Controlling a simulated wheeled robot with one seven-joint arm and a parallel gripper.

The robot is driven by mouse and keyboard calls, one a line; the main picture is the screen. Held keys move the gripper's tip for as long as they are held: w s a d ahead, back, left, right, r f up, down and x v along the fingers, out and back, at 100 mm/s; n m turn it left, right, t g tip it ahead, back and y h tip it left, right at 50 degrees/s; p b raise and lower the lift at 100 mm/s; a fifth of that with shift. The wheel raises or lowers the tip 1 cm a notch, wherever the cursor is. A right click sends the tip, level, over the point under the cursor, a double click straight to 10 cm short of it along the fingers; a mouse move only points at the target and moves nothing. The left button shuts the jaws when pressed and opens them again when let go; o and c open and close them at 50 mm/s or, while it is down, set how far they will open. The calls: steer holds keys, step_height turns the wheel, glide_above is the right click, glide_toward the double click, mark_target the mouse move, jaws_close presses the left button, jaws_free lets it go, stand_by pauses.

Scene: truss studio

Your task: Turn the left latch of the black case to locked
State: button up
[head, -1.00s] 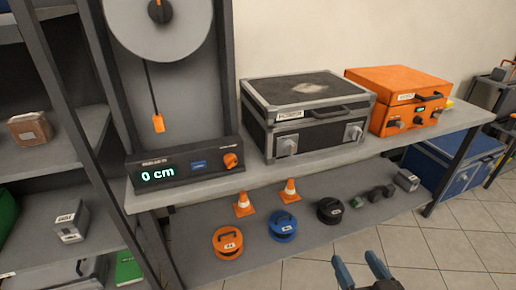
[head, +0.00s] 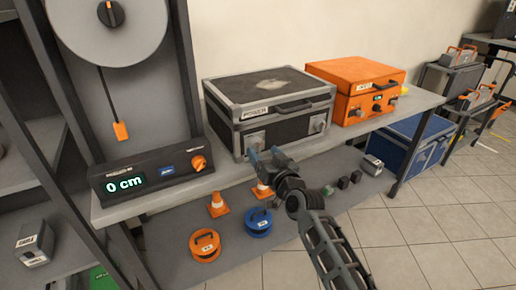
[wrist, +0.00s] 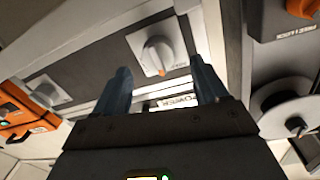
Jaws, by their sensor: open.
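The black case (head: 285,132) with metal edges stands closed on the grey bench. Its left latch (head: 256,138) is a pale knob on a light plate at the front left. The right latch (head: 319,123) is at the front right. My gripper (head: 265,155) is open and empty, in front of and just below the left latch. In the wrist view, the left latch knob (wrist: 157,55) shows beyond and between the open fingers, with a small orange mark at its lower edge. The fingers look apart from it. The right latch (wrist: 45,92) is further left there.
An orange case (head: 352,90) stands right of the black case. A device reading 0 cm (head: 150,175) stands to its left. Below, the lower shelf holds orange cones (head: 217,205) and round weights (head: 257,222). Tiled floor (head: 420,235) is free at the right.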

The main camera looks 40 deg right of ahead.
mark_target(260, 147)
steer(key=shift+x, duration=1.75)
steer(key=shift+c, duration=0.5)
steer(key=c, duration=1)
steer(key=shift+o, duration=0.2)
